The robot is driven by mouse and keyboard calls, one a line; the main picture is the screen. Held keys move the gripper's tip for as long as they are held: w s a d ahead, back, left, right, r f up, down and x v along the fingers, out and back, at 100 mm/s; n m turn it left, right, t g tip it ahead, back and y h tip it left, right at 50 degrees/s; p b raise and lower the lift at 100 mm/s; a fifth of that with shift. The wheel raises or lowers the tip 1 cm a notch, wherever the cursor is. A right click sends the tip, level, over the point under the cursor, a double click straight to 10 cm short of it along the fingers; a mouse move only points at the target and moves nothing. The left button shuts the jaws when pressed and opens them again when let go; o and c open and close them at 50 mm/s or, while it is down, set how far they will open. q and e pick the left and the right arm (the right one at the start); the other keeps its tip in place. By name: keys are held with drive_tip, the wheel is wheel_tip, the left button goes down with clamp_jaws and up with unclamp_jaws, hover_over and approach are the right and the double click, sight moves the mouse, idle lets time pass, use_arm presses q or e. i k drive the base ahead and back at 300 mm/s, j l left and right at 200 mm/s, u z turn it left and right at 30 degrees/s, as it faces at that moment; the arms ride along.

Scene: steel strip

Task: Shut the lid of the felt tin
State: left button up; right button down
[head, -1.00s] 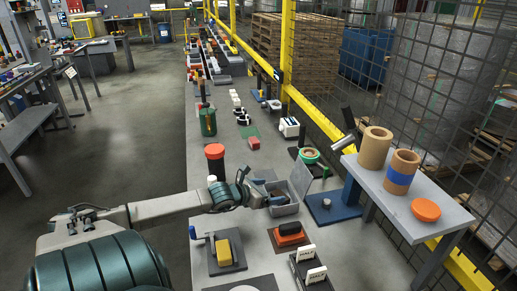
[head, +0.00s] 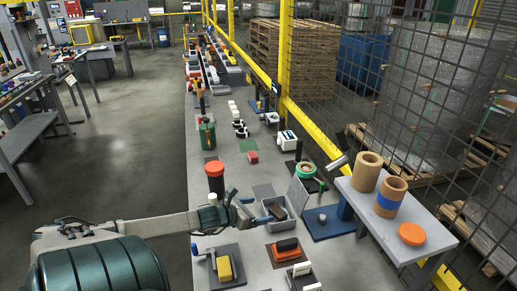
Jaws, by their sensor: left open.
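The felt tin (head: 293,226) is a grey open box on the bench, right of my left gripper. Its lid (head: 298,194) stands raised at the tin's back right side. A dark block (head: 278,212) shows inside the tin. My left gripper (head: 260,210) is open, with its fingers spread at the tin's left side. I cannot tell whether a finger touches the tin. My right gripper is out of view.
A dark jar with a red cap (head: 215,175) stands behind my left wrist. A blue plate (head: 325,222) lies right of the tin. An orange-handled block (head: 286,247) and a yellow block (head: 224,268) sit in front. A raised shelf (head: 390,225) stands at right.

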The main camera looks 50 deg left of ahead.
sight(298, 195)
drive_tip(key=k+j, duration=0.15)
drive_tip(key=k, duration=0.85)
